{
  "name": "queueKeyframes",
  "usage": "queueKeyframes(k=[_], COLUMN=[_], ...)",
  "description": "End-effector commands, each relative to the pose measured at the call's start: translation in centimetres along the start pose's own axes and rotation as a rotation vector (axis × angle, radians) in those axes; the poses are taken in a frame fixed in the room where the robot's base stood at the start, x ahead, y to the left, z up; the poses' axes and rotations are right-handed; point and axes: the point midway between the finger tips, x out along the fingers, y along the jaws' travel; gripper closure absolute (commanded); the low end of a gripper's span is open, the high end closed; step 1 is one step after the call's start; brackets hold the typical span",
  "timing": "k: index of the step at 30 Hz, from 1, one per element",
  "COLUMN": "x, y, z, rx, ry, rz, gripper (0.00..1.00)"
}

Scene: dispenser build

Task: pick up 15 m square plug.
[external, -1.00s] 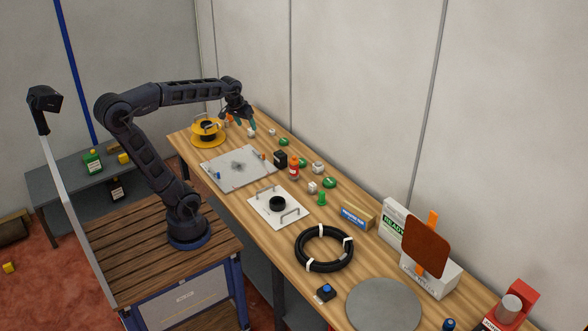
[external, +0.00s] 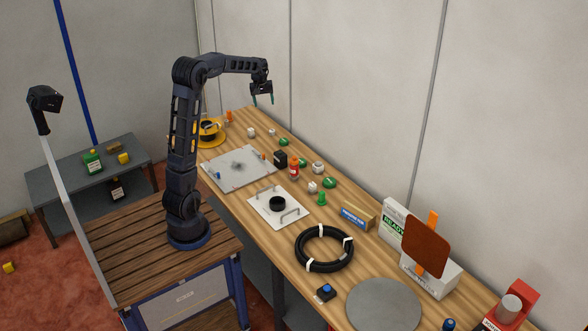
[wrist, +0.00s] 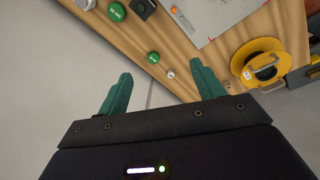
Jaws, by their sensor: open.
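I cannot tell which piece is the 15 m square plug. Small pale grey pieces lie along the wall side of the bench, such as one at the far end (external: 251,132), another beside it (external: 272,132) and a larger one (external: 318,167). Green round pieces (external: 329,182) lie among them; in the wrist view two show, one (wrist: 117,11) with white lettering too small to read. A small grey piece (wrist: 170,74) lies near the bench edge there. My gripper (external: 263,101) is open and empty, raised above the far end of the bench; its teal fingers are apart.
A yellow reel (external: 208,133), a grey metal plate (external: 238,167), a black box (external: 280,158) and a red bottle (external: 294,169) stand on the bench. A black cable coil (external: 324,249) lies nearer. The wall (external: 350,90) runs close along the bench's far side.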

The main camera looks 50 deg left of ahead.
Motion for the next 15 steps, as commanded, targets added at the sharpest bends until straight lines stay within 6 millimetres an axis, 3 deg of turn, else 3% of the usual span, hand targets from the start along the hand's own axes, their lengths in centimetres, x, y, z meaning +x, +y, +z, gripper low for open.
queueKeyframes(k=[3, 15], x=[3.0, 13.7], y=[-0.5, -4.4], z=[-3.9, -15.3], rx=[-0.082, -0.345], ry=[-0.014, -0.045], rz=[-0.019, -0.078], gripper=[0.33, 0.33])
